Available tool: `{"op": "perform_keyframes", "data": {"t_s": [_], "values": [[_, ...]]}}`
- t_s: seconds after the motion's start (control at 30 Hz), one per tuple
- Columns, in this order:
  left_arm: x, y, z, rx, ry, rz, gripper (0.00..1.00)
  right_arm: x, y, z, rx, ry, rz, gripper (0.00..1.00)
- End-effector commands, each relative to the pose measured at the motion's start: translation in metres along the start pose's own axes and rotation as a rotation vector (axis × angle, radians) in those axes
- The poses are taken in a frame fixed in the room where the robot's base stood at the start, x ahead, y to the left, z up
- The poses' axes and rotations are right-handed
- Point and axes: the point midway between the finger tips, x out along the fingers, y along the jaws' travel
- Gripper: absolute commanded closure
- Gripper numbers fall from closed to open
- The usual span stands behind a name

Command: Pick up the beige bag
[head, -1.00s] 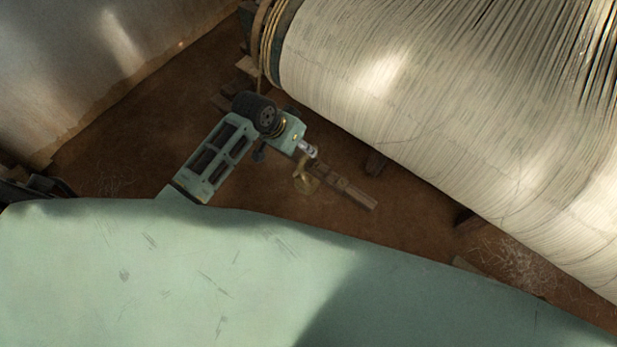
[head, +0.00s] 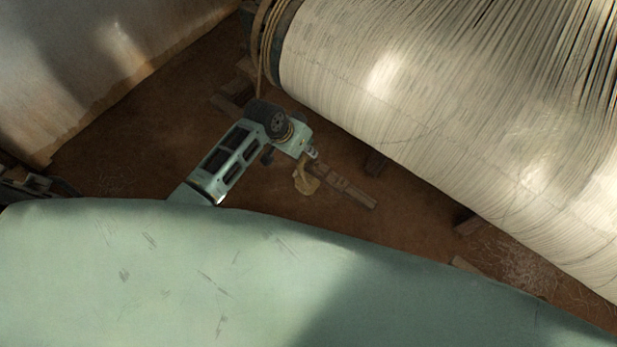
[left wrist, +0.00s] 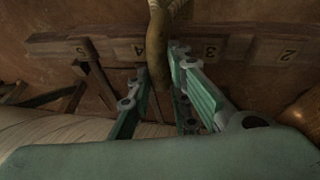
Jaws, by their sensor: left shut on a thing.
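The beige bag (head: 305,180) is a small tan shape by the numbered wooden rack (head: 345,187) in the head view. My left gripper (head: 313,153) is at the bag's upper end, beside the rack. In the left wrist view a tan, strap-like part of the bag (left wrist: 157,45) runs down between the two green fingers of the left gripper (left wrist: 163,75), which are shut on it. The rack (left wrist: 230,47) lies across behind the fingers, with the numbers 5, 4, 3 and 2 showing. The rest of the bag is cut off at the top edge. My right gripper is in neither view.
The large roll of pale warp threads (head: 430,130) fills the right of the head view. Small wooden blocks (head: 376,163) lie along its lower edge. A stained wall (head: 100,70) stands at the upper left. Bare brown floor (head: 150,140) lies between.

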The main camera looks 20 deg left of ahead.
Motion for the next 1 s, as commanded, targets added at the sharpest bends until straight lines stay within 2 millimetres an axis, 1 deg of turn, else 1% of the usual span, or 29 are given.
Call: {"op": "perform_keyframes", "data": {"t_s": [0.57, 0.6, 0.83, 1.0], "values": [[0.0, 0.0, 0.0, 0.001, -0.001, 0.0, 1.0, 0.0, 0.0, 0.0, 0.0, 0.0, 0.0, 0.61], [-0.003, 0.001, -0.005, 0.002, 0.01, 0.001, 1.0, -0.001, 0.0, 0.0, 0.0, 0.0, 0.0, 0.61], [-0.003, 0.0, -0.005, 0.002, 0.011, 0.0, 1.0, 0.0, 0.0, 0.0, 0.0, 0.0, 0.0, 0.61], [-0.011, 0.002, -0.009, 0.003, 0.012, 0.001, 1.0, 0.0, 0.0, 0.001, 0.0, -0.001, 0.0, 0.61]]}}
